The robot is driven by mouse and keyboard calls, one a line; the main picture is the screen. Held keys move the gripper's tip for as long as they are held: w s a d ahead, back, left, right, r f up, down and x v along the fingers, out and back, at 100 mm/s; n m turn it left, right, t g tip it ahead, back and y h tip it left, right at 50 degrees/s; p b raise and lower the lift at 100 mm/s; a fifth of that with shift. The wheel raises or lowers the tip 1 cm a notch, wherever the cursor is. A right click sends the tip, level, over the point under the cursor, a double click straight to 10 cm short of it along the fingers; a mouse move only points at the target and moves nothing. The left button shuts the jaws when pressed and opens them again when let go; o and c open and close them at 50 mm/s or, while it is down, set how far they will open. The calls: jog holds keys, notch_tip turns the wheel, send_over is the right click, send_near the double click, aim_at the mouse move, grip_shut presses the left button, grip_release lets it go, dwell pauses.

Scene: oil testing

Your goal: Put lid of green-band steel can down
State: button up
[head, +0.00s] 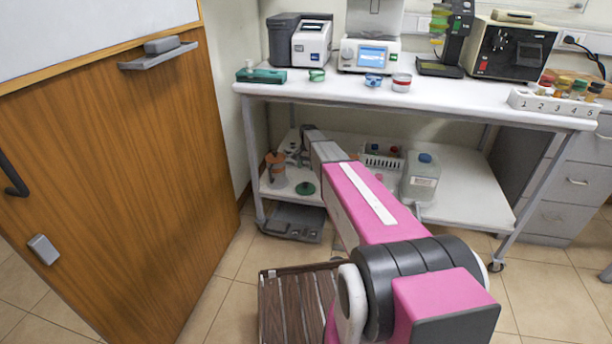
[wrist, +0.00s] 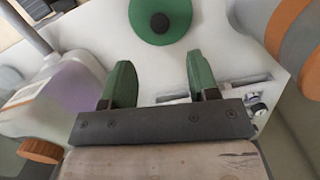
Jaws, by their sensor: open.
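The green lid (wrist: 177,20) with a dark knob lies flat on the white lower shelf, just beyond my fingertips in the wrist view. In the head view it is the green disc (head: 305,188) on the left part of that shelf. My gripper (wrist: 160,78) is open, with its two green fingers apart and nothing between them. It reaches in over the lower shelf in the head view, partly hidden by my arm. I cannot make out the green-band steel can itself in either view.
An orange-banded can (head: 275,170) stands left of the lid on the lower shelf (head: 460,190). A jug with a blue cap (head: 421,178) and a white rack (head: 382,160) stand to the right. A pale container with an orange cap (wrist: 40,150) is close to my left finger.

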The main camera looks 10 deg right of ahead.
jog(key=s+r+n, duration=0.3)
jog(key=s+r, duration=0.1)
jog(key=s, duration=1.5)
jog(key=s+r+n+t, duration=0.1)
jog(key=s+r+n, duration=0.2)
jog(key=s, duration=1.6)
jog(key=shift+s+a+r+h, duration=0.2)
jog(key=shift+a+r+h, duration=0.15)
jog(key=shift+r, duration=0.45)
